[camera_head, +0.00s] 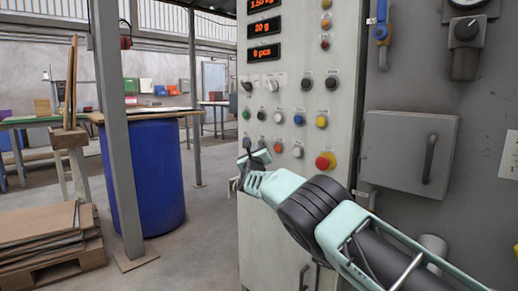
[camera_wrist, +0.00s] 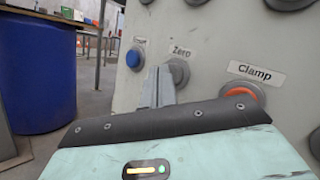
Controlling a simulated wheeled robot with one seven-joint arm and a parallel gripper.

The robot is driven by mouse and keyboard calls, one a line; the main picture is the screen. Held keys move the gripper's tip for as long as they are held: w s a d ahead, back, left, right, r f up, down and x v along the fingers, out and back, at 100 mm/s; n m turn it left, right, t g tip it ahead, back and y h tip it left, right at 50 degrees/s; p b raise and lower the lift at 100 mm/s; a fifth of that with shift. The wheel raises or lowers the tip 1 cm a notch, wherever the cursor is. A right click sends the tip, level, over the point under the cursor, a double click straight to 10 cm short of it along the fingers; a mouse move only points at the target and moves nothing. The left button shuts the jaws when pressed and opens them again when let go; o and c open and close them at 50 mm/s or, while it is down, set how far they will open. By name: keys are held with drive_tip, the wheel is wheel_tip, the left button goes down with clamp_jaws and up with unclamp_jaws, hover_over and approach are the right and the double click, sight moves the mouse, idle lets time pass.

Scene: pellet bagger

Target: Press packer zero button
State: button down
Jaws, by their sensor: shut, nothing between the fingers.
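The Zero button (camera_wrist: 181,70) is a round grey button under a "Zero" label (camera_wrist: 182,50) in the wrist view. My gripper (camera_wrist: 160,82) is shut and empty, its fingertips just left of the button and overlapping its left edge in the picture. I cannot tell whether they touch it. In the head view, my gripper (camera_head: 247,156) is at the left edge of the pale control panel (camera_head: 258,210). I cannot make out which button there is Zero; my gripper may hide it.
In the wrist view, a blue button (camera_wrist: 134,58) lies left of Zero and an orange Clamp button (camera_wrist: 244,91) right. A red emergency stop (camera_head: 325,161), displays (camera_head: 264,53) and a grey box (camera_head: 408,150) show in the head view. A blue barrel (camera_head: 146,175) stands left.

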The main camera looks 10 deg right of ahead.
drive_tip(key=shift+s+a, duration=0.25)
drive_tip(key=shift+a, duration=0.1)
drive_tip(key=shift+s+a+b, duration=0.85)
drive_tip(key=shift+s+a, duration=0.05)
drive_tip(key=shift+a, duration=0.3)
drive_tip(key=shift+s+a+b, duration=0.8)
drive_tip(key=shift+s+a, duration=0.05)
drive_tip(key=shift+a, duration=0.35)
